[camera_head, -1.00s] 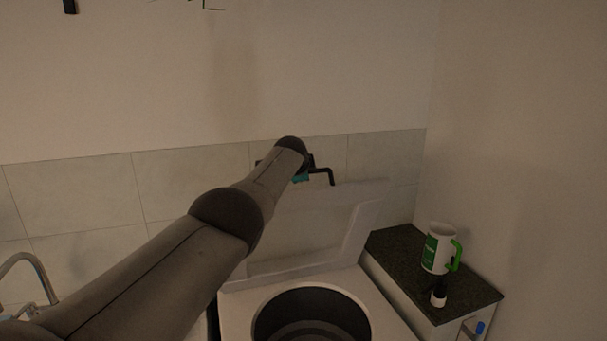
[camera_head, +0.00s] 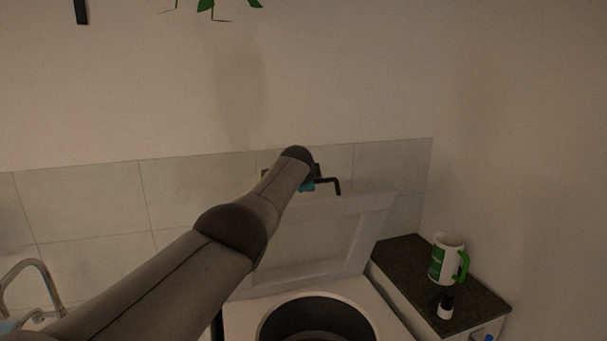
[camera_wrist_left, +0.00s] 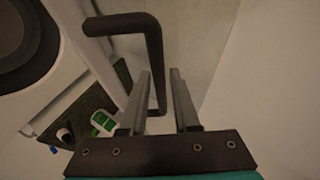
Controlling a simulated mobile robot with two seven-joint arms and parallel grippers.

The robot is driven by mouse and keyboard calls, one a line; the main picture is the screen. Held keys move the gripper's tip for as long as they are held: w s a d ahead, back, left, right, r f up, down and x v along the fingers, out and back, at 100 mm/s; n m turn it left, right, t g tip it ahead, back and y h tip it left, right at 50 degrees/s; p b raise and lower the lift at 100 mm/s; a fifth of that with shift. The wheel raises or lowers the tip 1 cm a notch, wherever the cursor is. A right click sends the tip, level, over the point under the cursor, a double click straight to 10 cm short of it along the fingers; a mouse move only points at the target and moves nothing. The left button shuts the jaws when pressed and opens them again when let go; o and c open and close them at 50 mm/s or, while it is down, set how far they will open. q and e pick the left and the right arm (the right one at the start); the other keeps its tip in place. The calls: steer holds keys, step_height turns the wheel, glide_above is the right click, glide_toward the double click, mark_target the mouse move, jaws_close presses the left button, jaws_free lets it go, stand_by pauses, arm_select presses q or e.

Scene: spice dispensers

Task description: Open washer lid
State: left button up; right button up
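The washer lid (camera_head: 310,245) is a pale framed panel standing raised behind the round dark opening of the washer (camera_head: 390,312) in the head view. A black bent bar handle (camera_head: 328,181) shows at its upper edge; it also shows large in the left wrist view (camera_wrist_left: 120,24). My left gripper (camera_wrist_left: 160,75) is at this handle. Its two fingers are apart, with the upright part of the bar seen between them; I cannot tell whether they touch it. In the head view my left arm hides most of this gripper and the lid's left side. My right gripper is not in view.
A dark counter (camera_head: 400,255) stands right of the washer, with a white and green mug (camera_head: 444,258) and a small black and white bottle (camera_head: 446,303). A tap (camera_head: 35,268) is at the left. A tiled wall (camera_head: 85,200) is close behind the lid.

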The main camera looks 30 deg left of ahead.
arm_select(q)
steer(key=shift+s+r, duration=0.1)
steer(key=shift+s+d+r+p, duration=0.15)
steer(key=shift+s+r+p, duration=0.15)
steer(key=shift+s, duration=0.1)
steer(key=shift+s+d+r, duration=0.25)
steer(key=shift+s, duration=0.25)
steer(key=b+v, duration=0.2)
steer(key=v, duration=1)
steer(key=shift+s, duration=0.2)
steer(key=shift+d, duration=0.15)
